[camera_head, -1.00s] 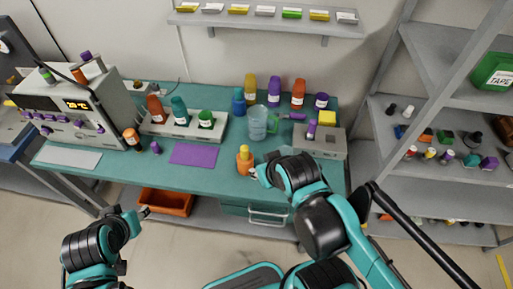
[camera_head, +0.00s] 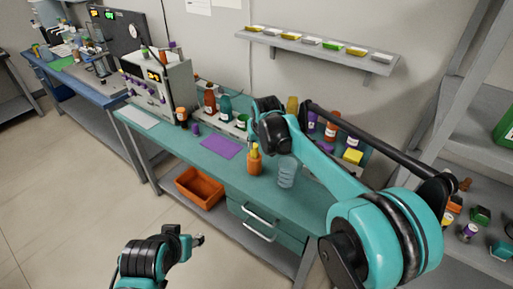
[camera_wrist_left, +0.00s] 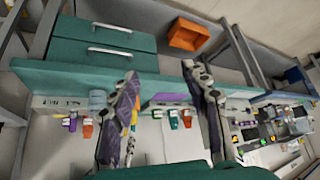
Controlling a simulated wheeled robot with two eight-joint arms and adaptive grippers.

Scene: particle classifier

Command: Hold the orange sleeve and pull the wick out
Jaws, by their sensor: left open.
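The orange sleeve (camera_head: 254,168) stands upright on the teal bench top, with the yellow wick (camera_head: 254,150) sticking up from it. My right gripper (camera_head: 262,104) is raised above and behind the sleeve in the head view, apart from it; its fingers are too small and dark to read. My left gripper (camera_head: 194,240) is low in front of the bench, well away from the sleeve. In the left wrist view its two fingers (camera_wrist_left: 161,75) are spread wide with nothing between them. A yellow and orange patch shows beside one finger there, partly hidden.
A clear beaker (camera_head: 286,172) stands just right of the sleeve. A purple mat (camera_head: 221,148) lies to its left. Several bottles line the back of the bench, partly hidden by my right arm. An orange bin (camera_head: 200,187) sits on the lower shelf.

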